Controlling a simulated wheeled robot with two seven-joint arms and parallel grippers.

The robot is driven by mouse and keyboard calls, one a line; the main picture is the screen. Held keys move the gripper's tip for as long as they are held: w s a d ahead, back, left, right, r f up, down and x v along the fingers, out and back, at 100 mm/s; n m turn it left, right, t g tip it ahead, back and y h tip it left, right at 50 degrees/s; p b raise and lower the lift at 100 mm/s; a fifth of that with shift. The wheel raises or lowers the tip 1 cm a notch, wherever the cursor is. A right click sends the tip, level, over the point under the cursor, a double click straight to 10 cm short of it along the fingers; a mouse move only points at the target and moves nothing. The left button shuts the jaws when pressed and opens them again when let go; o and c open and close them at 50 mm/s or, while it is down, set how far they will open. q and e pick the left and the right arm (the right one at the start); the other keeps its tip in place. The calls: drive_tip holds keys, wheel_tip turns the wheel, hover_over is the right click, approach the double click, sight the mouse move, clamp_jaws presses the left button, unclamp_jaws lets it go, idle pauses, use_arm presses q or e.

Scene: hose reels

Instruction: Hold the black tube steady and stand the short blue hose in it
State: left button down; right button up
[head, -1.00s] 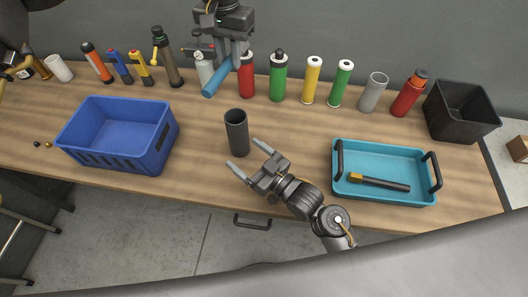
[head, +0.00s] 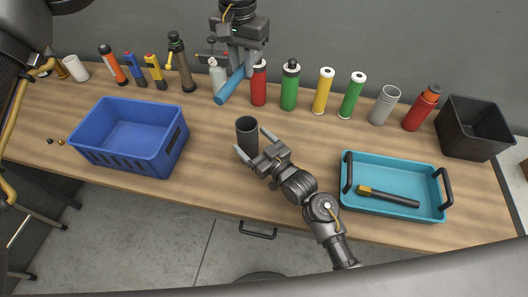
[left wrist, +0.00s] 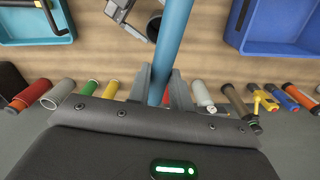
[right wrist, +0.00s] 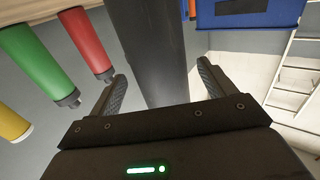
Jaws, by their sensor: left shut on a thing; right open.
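The black tube (head: 247,136) stands upright on the table, its open top showing. My right gripper (head: 255,144) is open with its fingers on either side of the tube; in the right wrist view the dark tube (right wrist: 163,50) stands between the two fingers, with gaps visible beside it. My left gripper (head: 236,70) is shut on the short blue hose (head: 229,88), above the back of the table. The hose is tilted in the head view, its lower end left of and behind the tube. The left wrist view shows the hose (left wrist: 173,40) between the fingers.
A blue crate (head: 130,137) stands left of the tube. A teal tray (head: 395,187) with a black-and-yellow tool (head: 390,197) lies to the right. Several bottles and tubes line the back edge, with a black bin (head: 474,127) at the back right.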

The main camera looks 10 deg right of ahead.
drive_tip(key=shift+x, duration=1.65)
drive_tip(key=c, duration=1.2)
use_arm(q)
wheel_tip(320, 180, down, 13)
use_arm(e)
drive_tip(key=shift+o, duration=0.2)
use_arm(q)
drive_tip(key=c, duration=1.2)
unclamp_jaws()
wheel_tip(320, 180, up, 12)
use_arm(e)
drive_tip(key=shift+s, duration=0.1)
